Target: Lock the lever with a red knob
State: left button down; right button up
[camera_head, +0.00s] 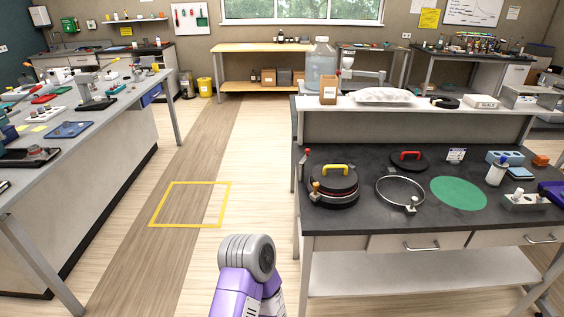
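A round black port lid with a yellow handle (335,170) sits at the left end of the dark bench top (320,219). A small red knob (307,152) shows at the lid's back left, seemingly on top of a short upright lever. Another lever with an orange-brown knob (315,186) stands at the lid's front left. The details of both levers are too small to tell. A second black lid with a red handle (410,161) lies further back. An empty metal ring (380,200) with a clamp at its front right lies in front of it. Neither gripper is in view.
A green round mat (458,193), a white bottle (496,170) and a holder (525,202) are on the bench's right part. A raised white shelf (350,103) runs behind. The floor left of the bench is clear, with a yellow taped square (226,204).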

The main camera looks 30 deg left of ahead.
aim_at(308, 150)
jog(key=k, duration=0.6)
jog(key=u, duration=0.75)
jog(key=i, duration=1.6)
jog(key=z, duration=0.75)
